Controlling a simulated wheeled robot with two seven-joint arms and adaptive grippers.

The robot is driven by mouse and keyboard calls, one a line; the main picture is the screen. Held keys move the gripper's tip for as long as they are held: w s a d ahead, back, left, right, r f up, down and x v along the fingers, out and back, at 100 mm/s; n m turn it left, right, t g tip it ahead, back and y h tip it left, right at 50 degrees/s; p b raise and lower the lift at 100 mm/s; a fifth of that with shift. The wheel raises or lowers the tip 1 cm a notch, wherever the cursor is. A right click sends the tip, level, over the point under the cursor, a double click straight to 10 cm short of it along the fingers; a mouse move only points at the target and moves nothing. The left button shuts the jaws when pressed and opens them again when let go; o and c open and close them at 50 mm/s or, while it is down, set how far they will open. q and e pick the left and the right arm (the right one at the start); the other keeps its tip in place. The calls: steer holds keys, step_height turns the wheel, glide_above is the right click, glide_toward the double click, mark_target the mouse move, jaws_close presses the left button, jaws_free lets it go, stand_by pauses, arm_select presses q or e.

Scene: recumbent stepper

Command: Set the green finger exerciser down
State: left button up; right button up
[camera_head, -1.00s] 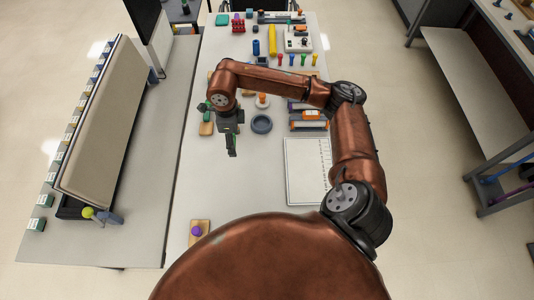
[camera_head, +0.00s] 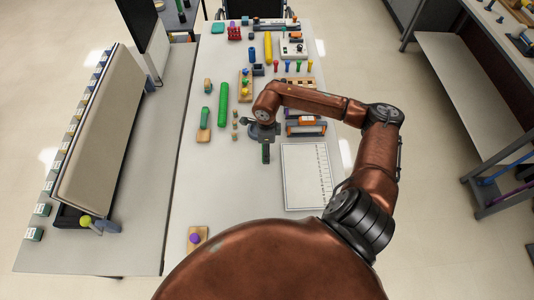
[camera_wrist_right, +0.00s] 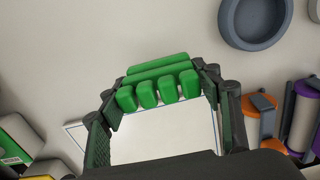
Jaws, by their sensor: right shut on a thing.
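The green finger exerciser (camera_wrist_right: 158,80) has a long bar and a row of rounded keys. It sits between the fingertips of my right gripper (camera_wrist_right: 158,95) in the right wrist view, and the fingers close on its two ends. In the head view my right gripper (camera_head: 265,150) points down over the table, left of the white notepad (camera_head: 307,175). Only a bit of green shows there. I cannot tell how high the exerciser is above the table. My left gripper is not in view.
A grey bowl (camera_wrist_right: 255,20) lies beyond the gripper in the wrist view, with orange and purple rollers (camera_wrist_right: 300,118) at its right. A green cylinder (camera_head: 222,106) and wooden boards stand farther left. The table front left of the notepad (camera_head: 238,190) is clear.

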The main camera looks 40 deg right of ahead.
steer(key=shift+d+f, duration=0.15)
steer(key=shift+f, duration=1.5)
steer(key=shift+s, duration=0.1)
steer(key=shift+f, duration=0.2)
steer(key=o, duration=1.2)
steer(key=shift+c, duration=0.2)
steer(key=shift+r, duration=0.15)
step_height(320, 180, up, 12)
steer(key=shift+r, duration=0.1)
